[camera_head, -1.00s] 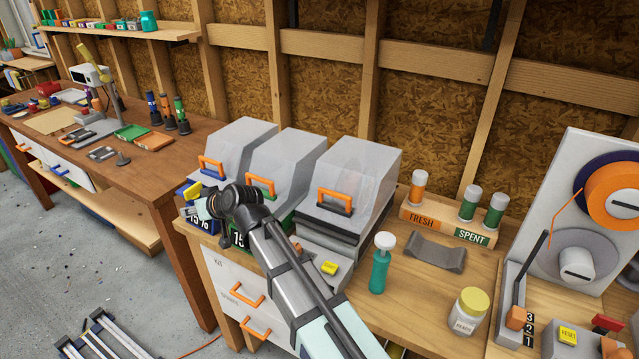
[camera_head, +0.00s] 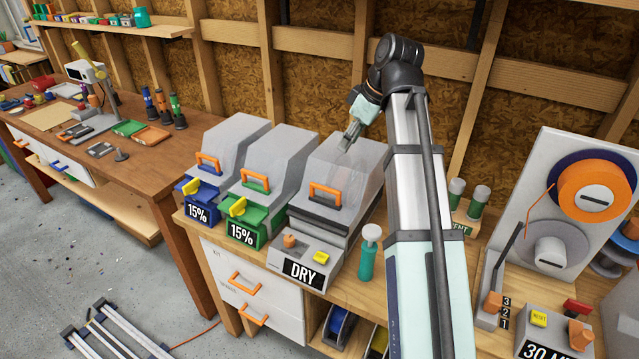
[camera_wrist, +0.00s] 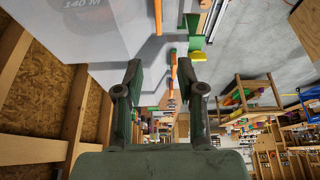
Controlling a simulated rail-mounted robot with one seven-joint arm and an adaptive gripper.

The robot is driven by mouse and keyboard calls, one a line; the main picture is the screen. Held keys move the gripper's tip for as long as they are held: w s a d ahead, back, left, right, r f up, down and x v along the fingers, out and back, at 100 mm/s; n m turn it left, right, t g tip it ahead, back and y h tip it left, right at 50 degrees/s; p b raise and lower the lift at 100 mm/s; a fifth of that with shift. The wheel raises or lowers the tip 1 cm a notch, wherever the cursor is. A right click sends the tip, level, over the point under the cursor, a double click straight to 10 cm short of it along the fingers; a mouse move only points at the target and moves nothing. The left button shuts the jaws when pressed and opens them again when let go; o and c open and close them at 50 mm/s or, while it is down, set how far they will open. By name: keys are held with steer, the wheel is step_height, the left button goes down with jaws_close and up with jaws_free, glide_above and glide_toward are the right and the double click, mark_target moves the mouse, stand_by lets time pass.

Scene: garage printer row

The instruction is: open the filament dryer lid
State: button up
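The filament dryer is the rightmost of three grey boxes, with a black DRY label (camera_head: 303,274) on its front. Its translucent grey lid (camera_head: 350,180) is down, with an orange handle (camera_head: 325,194) at its lower front edge. My gripper (camera_head: 347,142) is above the upper part of the lid, behind and to the right of the handle, and appears empty. In the wrist view my gripper (camera_wrist: 161,78) has its two fingers apart. The pale lid (camera_wrist: 100,25) fills the upper left there, and an orange handle (camera_wrist: 158,16) shows beyond the fingertips.
A green box (camera_head: 247,226) and a blue box (camera_head: 201,201), each marked 15%, stand left of the dryer. A teal bottle (camera_head: 368,258) stands at its right front. The spool machine (camera_head: 565,205) is farther right. The wooden stud wall (camera_head: 330,90) rises behind.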

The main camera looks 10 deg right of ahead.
mark_target(326, 188)
steer(key=p+x, duration=0.1)
steer(key=x, duration=0.4)
steer(key=p+x, duration=0.1)
steer(key=x, duration=0.5)
steer(key=p+x, duration=0.1)
steer(key=x, duration=0.4)
steer(key=shift+s+d+f+p, duration=0.15)
steer(key=shift+d+f+p, duration=0.15)
steer(key=shift+f+p, duration=0.05)
jaws_close()
